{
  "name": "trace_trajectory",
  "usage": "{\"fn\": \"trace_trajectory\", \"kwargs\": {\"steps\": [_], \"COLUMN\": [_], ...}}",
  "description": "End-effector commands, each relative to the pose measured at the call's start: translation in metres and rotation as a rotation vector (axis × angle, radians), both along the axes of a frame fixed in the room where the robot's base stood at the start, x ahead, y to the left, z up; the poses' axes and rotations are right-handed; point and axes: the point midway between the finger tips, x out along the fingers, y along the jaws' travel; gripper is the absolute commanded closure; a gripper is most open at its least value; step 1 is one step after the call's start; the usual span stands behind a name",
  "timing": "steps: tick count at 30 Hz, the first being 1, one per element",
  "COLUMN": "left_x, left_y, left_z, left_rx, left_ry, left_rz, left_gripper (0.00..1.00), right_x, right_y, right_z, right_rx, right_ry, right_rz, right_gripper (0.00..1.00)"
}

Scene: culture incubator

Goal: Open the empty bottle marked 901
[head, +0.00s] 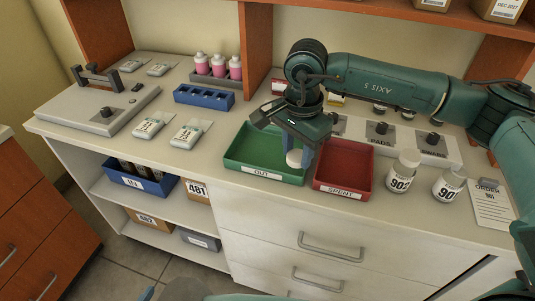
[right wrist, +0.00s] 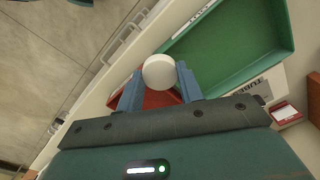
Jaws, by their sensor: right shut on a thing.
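My right gripper (head: 297,158) is shut on a small round white cap (head: 293,159), held over the right part of the green OUT tray (head: 236,165), near the red tray. In the right wrist view the white cap (right wrist: 159,71) sits between the two blue-grey fingertips (right wrist: 160,80). A white bottle marked 902 (head: 401,176) stands right of the red tray. Another white bottle (head: 447,185), its number starting 90 and its last digit unclear, stands next to it. What seems part of my left gripper (head: 150,293) shows at the bottom edge.
The red SPENT tray (head: 343,190) adjoins the green tray. An order sheet (head: 491,206) lies at the right. A blue rack (head: 204,97), pink bottles (head: 218,68), packets (head: 187,134) and a grey device (head: 97,108) occupy the left. Labelled stations (head: 436,146) stand behind the bottles.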

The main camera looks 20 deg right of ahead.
Motion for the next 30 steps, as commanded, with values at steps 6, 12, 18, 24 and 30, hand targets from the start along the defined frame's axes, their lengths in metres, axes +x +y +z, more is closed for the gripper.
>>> {"fn": "trace_trajectory", "kwargs": {"steps": [6, 12, 18, 24, 30], "left_x": [0.001, 0.001, 0.000, 0.000, 0.000], "left_y": [-0.001, -0.002, -0.003, -0.003, -0.003], "left_z": [-0.001, -0.005, -0.007, -0.005, -0.001], "left_rx": [-0.013, -0.019, -0.024, -0.026, -0.020], "left_ry": [-0.007, -0.005, -0.003, -0.003, -0.004], "left_rz": [0.002, 0.002, 0.003, 0.004, 0.003], "left_gripper": [0.29, 0.29, 0.29, 0.29, 0.29], "right_x": [0.032, 0.054, 0.066, 0.069, 0.069], "right_y": [0.006, 0.010, 0.013, 0.014, 0.014], "right_z": [0.009, 0.017, 0.023, 0.012, -0.025], "right_rx": [0.016, 0.027, 0.029, 0.026, 0.025], "right_ry": [-0.010, -0.006, 0.001, 0.006, 0.006], "right_rz": [-0.664, -1.231, -1.591, -1.706, -1.709], "right_gripper": [0.91, 0.91, 0.91, 0.91, 0.91]}}
